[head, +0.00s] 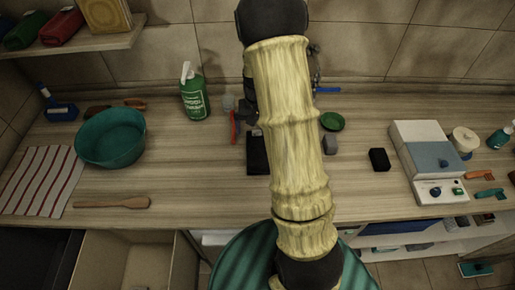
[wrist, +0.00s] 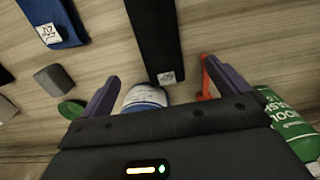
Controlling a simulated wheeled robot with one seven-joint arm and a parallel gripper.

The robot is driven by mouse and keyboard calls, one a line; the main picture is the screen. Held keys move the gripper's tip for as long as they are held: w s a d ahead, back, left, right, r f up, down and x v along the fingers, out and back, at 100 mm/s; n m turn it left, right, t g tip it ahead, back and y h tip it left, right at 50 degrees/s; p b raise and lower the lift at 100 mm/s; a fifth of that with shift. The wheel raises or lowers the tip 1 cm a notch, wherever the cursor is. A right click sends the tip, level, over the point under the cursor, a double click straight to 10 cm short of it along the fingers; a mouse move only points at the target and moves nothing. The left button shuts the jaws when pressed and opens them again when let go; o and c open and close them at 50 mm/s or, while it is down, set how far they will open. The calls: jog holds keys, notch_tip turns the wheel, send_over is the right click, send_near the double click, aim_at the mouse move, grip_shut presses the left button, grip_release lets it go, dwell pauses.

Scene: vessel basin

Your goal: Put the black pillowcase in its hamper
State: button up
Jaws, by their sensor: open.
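The black pillowcase appears to be the dark folded strip with a white tag (wrist: 155,35) at the top of the wrist view. In the head view it is the dark piece (head: 256,155) on the counter, partly hidden by my arm. My gripper (wrist: 163,72) is open, its purple fingers apart with no cloth between them. The strip's tagged end lies just beyond the gap. In the head view the gripper (head: 246,108) is mostly hidden behind my arm. No hamper is clearly identifiable; a beige open bin (head: 128,265) stands below the counter's front edge.
Near the gripper are a blue-white container (wrist: 146,96), a red tool (wrist: 208,80) and a green bottle (head: 194,95). A blue folded cloth (wrist: 50,22), a grey block (wrist: 56,79) and a green dish (head: 333,121) lie nearby. A teal basin (head: 110,140) stands left.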

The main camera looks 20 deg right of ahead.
jog(key=p, duration=0.1)
send_over(257, 146)
jog(key=shift+s+a+f, duration=0.1)
jog(key=shift+s+f, duration=0.05)
jog(key=shift+f, duration=1.35)
jog(key=shift+s+f, duration=0.1)
jog(key=shift+f, duration=1.4)
jog(key=shift+p, duration=0.3)
jog(key=shift+f+p, duration=0.75)
jog(key=shift+f, duration=0.15)
jog(key=shift+w+f+p, duration=0.15)
jog(key=shift+f+p, duration=0.45)
jog(key=shift+f, duration=1.1)
jog(key=c, duration=1.3)
jog(key=shift+r, duration=0.1)
